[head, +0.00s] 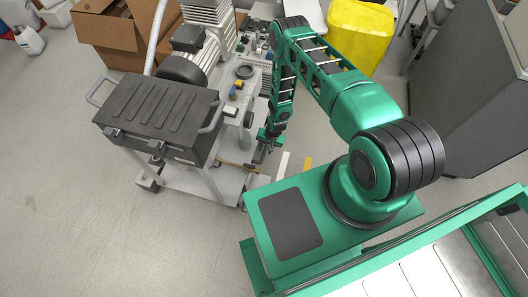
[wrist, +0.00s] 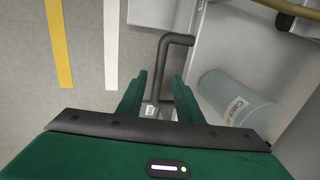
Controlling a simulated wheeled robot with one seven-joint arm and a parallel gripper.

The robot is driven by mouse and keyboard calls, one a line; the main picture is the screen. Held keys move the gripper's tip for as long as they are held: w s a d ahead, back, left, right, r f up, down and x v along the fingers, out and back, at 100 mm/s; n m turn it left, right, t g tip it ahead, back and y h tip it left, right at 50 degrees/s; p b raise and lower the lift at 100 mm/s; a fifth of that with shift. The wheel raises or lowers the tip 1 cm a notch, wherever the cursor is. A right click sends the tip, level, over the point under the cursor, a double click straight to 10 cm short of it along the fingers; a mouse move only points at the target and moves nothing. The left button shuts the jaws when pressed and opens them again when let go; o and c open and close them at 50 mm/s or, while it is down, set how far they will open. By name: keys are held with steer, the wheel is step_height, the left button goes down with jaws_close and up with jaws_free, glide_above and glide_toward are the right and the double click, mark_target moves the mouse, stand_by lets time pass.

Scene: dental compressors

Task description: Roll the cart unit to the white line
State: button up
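The cart unit (head: 230,185) is a light grey wheeled frame carrying compressor gear and a dark case. In the wrist view, a dark bent handle bar (wrist: 178,39) stands out from the cart's pale side. My gripper (wrist: 160,76) is open, with its two green fingers on either side of the bar, and gaps show between them and it. I cannot tell how deep the bar sits between them. In the head view, my gripper (head: 268,143) is low beside the cart's right side. The white line (wrist: 111,45) lies on the floor beside the cart; it also shows in the head view (head: 283,166).
A yellow line (wrist: 59,42) runs beside the white one. A clear canister (wrist: 238,102) sits on the cart near my gripper. A yellow bin (head: 360,35) and a grey cabinet (head: 470,90) stand behind. Cardboard boxes (head: 115,35) are at the back left. Floor at left is clear.

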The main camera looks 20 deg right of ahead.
steer(key=shift+w+a+f, duration=0.1)
steer(key=shift+f, duration=0.6)
steer(key=shift+w+a+f, duration=0.1)
steer(key=shift+f, duration=0.6)
jaws_close()
steer(key=shift+a, duration=0.1)
